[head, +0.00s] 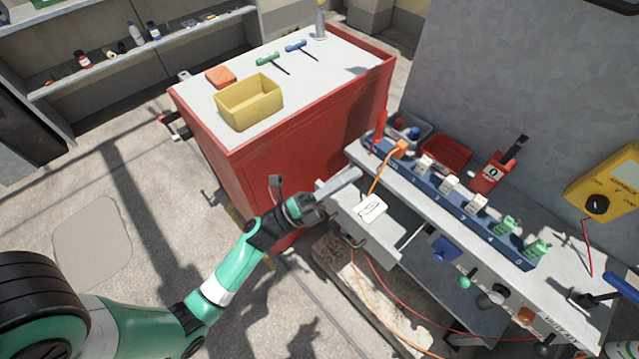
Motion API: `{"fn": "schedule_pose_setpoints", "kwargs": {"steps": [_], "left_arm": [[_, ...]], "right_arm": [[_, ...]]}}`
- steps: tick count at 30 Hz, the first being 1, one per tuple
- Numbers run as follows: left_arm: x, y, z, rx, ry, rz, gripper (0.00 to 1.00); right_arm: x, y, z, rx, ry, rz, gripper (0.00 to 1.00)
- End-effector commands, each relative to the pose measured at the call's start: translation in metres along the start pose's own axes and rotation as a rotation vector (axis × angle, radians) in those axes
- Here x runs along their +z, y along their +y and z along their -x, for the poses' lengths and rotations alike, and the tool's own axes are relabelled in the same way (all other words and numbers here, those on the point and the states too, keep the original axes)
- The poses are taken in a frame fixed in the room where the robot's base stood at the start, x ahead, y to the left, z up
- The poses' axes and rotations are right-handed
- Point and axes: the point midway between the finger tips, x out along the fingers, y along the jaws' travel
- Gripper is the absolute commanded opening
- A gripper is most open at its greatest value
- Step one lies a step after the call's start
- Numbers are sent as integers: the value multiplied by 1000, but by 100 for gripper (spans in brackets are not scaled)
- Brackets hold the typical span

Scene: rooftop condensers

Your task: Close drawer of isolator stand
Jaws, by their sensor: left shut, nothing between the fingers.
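The isolator stand (545,288) is a grey bench at the right with a row of devices on top. Its drawer (388,240) is pulled out toward the lower left, with a white card (370,208) lying at it. A handle (350,242) shows on the drawer front. My left gripper (354,176) is shut and empty, with its fingers over the far left part of the drawer near the bench edge. I cannot tell whether they touch it. The right gripper is not in view.
A red cabinet (290,150) with a yellow bin (249,103) on top stands behind my left gripper. An orange cable (380,172) runs down by the drawer, and loose cables hang below. Knobs line the bench front. The floor at left is clear.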

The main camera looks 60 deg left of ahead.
Motion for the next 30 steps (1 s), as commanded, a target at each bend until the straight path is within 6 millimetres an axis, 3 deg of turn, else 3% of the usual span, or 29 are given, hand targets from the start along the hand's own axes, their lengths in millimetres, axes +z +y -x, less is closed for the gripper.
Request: {"fn": "schedule_pose_setpoints", "kwargs": {"steps": [1,3,6,10,12,20,26,30], "left_arm": [[-5,31,50,141,-13,2,0],[-19,64,118,314,-48,33,0],[-34,85,196,504,-155,101,0],[-45,82,244,605,-267,151,0],[-42,81,250,616,-298,151,0],[-37,86,246,609,-299,143,0],[-35,100,229,605,-292,147,0],[-27,118,204,603,-294,145,0]], "right_arm": [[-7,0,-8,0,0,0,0],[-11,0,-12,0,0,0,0],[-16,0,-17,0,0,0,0],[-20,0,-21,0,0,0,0],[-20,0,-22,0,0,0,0],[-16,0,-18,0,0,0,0],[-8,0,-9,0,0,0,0],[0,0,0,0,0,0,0]]}}
